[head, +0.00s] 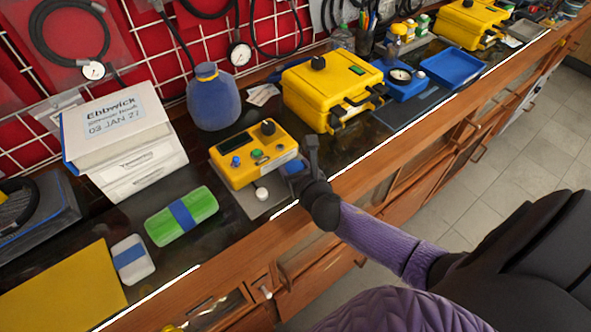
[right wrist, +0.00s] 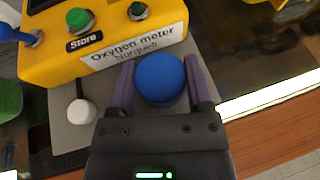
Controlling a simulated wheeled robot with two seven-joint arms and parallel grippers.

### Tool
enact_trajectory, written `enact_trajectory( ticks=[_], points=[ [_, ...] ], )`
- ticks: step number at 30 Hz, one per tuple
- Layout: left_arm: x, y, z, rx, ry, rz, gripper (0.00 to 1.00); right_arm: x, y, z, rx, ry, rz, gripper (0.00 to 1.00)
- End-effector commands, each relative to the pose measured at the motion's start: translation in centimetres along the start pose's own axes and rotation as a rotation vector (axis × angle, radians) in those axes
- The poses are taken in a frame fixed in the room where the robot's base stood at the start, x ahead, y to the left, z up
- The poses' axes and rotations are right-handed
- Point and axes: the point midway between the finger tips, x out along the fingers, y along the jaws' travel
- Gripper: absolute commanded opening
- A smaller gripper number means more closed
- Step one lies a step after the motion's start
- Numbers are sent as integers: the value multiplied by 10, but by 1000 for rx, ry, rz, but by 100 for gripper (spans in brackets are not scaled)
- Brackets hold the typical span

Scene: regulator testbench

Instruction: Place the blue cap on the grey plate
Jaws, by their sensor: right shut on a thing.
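The blue cap (right wrist: 160,78) is round and sits between the two fingers of my right gripper (right wrist: 158,88), which is shut on it. In the head view the cap (head: 294,167) shows partly, beside the front right corner of the yellow oxygen meter (head: 253,153). The grey plate (right wrist: 60,128) lies under and in front of the meter; its front strip (head: 240,203) also shows in the head view. The cap appears over or just above the plate's right end; I cannot tell whether they touch. My left gripper is not in view.
A white knob (right wrist: 81,111) stands on the plate, left of my gripper. A green-and-blue block (head: 182,215) and a white-and-blue block (head: 132,259) lie to the left. A yellow case (head: 330,90) stands behind right. The bench's wooden front edge (head: 345,185) is close.

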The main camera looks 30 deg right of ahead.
Motion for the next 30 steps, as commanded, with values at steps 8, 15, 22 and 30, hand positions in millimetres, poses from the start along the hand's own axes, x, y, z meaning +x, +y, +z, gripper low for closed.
enact_trajectory(
  ticks=[8, 15, 22, 30],
  points=[
    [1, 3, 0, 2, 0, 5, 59, 0, 0, -1, 0, -1, 0, 79],
    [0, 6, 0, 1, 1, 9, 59, 0, 0, -1, 0, -1, 0, 100],
    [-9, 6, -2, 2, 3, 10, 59, -14, 0, 4, -2, 1, 0, 100],
    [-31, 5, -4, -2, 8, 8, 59, -87, 0, 4, -1, 2, 1, 100]
  ],
)
